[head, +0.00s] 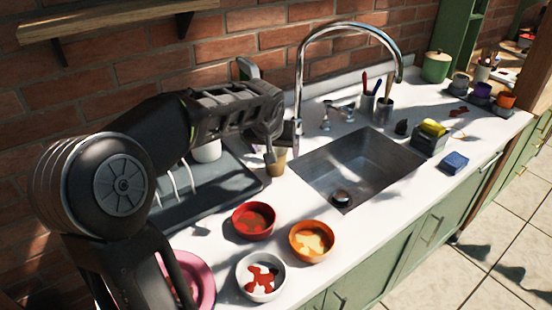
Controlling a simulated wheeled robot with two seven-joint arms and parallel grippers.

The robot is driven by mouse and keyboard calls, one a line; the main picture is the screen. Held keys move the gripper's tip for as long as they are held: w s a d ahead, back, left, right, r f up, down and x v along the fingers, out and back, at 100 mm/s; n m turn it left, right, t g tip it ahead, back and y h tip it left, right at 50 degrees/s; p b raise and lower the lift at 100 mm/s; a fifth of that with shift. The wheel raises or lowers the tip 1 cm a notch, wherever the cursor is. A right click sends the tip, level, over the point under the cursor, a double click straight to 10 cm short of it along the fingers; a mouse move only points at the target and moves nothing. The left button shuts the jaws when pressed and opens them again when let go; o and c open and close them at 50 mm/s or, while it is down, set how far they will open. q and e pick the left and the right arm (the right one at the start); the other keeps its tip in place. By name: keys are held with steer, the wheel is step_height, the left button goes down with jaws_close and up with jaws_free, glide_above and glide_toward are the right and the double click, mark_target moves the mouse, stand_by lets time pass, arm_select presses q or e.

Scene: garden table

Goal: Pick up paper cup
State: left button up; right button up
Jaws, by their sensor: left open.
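A small brown cup, which looks like the paper cup (276,166), stands on the white counter between the dish rack and the sink. My left gripper (282,149) reaches in from the left, pointing down at the cup. Its fingers are apart, at the cup's upper part, and hide some of its rim. I cannot tell whether they touch it. My right gripper is not in view.
A dark dish rack (225,194) with a white cup (207,151) lies left. Red (254,220), orange (312,240) and white (261,276) bowls stand in front. The sink (355,165) and tall faucet (299,80) are close on the right.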

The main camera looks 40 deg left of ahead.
arm_select(q)
steer(key=shift+b+x, duration=0.3)
steer(key=shift+x, duration=1.1)
steer(key=x, duration=0.5)
steer(key=shift+a+f+b, duration=0.1)
steer(key=shift+a+b, duration=0.05)
steer(key=shift+b, duration=0.2)
steer(key=c, duration=1.3)
step_height(320, 180, up, 10)
steer(key=shift+r, duration=0.1)
